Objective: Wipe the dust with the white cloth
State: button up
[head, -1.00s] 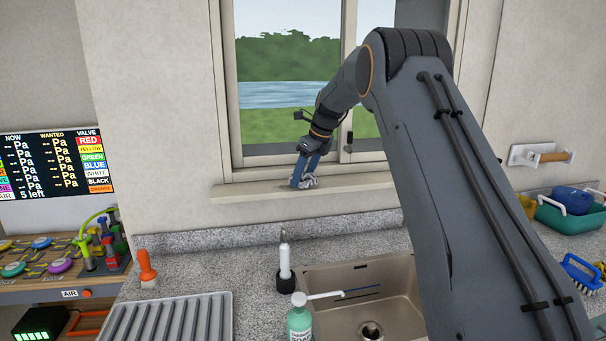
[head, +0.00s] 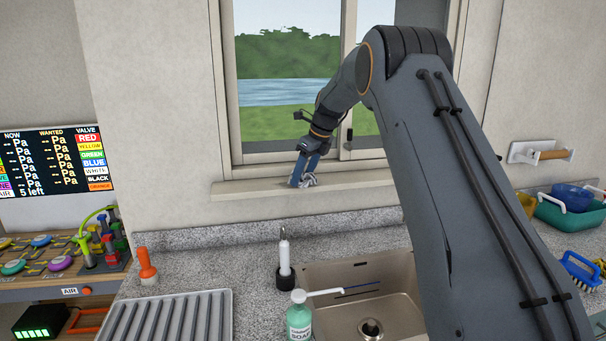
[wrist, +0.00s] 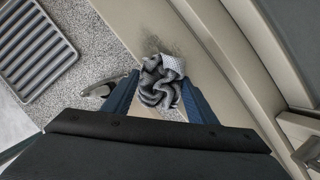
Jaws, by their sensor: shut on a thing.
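The white cloth (wrist: 158,88) looks grey and white in the wrist view, bunched into folds between the blue fingers of my gripper (wrist: 160,100). In the head view, my gripper (head: 304,176) points down at the window sill (head: 245,191), with a small crumpled part of the cloth (head: 311,181) at its fingertips. The cloth is at the sill's surface; I cannot tell how firmly it touches. A dark, speckled dust patch (wrist: 184,46) lies on the sill just beyond the cloth in the wrist view. Any dust under the cloth is hidden.
The window glass and frame (head: 228,100) stand close behind my gripper. Below the sill are the speckled counter (head: 215,262), a sink (head: 330,274), a soap bottle (head: 299,322) and a ribbed drying tray (head: 170,318). A towel holder (head: 540,153) is on the right wall.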

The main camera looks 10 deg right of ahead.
jog(key=shift+f, duration=0.55)
